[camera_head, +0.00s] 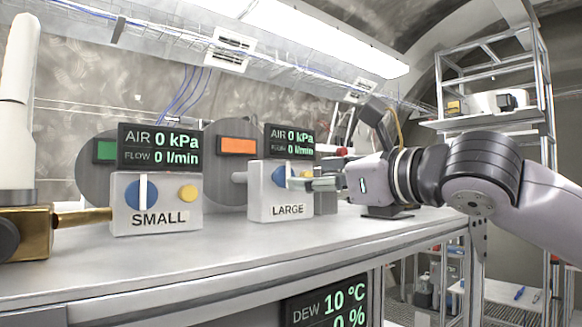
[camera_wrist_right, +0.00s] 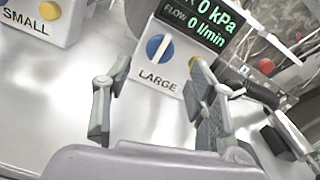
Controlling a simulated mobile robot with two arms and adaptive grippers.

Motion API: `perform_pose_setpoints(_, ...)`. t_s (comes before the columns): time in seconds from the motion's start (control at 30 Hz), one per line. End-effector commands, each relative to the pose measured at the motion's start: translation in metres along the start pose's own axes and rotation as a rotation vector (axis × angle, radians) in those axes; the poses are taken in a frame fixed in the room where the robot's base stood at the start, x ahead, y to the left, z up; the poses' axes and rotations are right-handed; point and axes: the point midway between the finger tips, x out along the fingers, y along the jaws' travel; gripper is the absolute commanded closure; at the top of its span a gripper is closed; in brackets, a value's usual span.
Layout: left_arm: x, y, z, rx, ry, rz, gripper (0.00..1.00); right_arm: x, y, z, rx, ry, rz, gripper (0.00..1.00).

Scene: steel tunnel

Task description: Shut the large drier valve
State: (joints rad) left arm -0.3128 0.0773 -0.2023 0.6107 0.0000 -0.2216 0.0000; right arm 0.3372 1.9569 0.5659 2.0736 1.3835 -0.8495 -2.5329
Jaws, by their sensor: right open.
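The large drier valve is a blue round knob with a pale bar (camera_wrist_right: 160,47) on a white box (camera_head: 265,205) marked LARGE. In the wrist view the bar runs roughly upright relative to the label. In the head view my right gripper (camera_head: 300,183) is in front of the box, and its fingers hide part of the knob. In the wrist view my right gripper (camera_wrist_right: 155,105) is open and empty, its fingers apart with the knob beyond them. The display (camera_head: 289,140) above reads 0 kPa and 0 l/min. My left gripper is not in view.
A SMALL box (camera_head: 157,205) with its own blue knob and yellow button stands to the left. A yellow button (camera_wrist_right: 195,66) is right of the large knob. A brass fitting (camera_head: 75,220) is at far left. The bench top (camera_head: 230,255) in front is clear.

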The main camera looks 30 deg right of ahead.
Motion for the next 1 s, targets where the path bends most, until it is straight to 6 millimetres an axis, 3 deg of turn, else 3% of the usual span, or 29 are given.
perform_pose_setpoints(0.23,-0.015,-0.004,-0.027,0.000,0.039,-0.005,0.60,0.044,0.000,0.000,-0.001,0.005,0.001,0.48)
perform_pose_setpoints(0.4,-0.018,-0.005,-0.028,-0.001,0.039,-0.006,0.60,0.061,0.000,0.000,0.000,0.003,0.000,0.48)
perform_pose_setpoints(0.83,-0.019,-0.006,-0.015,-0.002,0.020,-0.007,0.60,0.067,0.000,0.000,0.000,-0.001,0.000,0.48)
perform_pose_setpoints(1.0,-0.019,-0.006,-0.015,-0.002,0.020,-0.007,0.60,0.067,0.000,0.000,0.000,0.000,0.000,0.60)
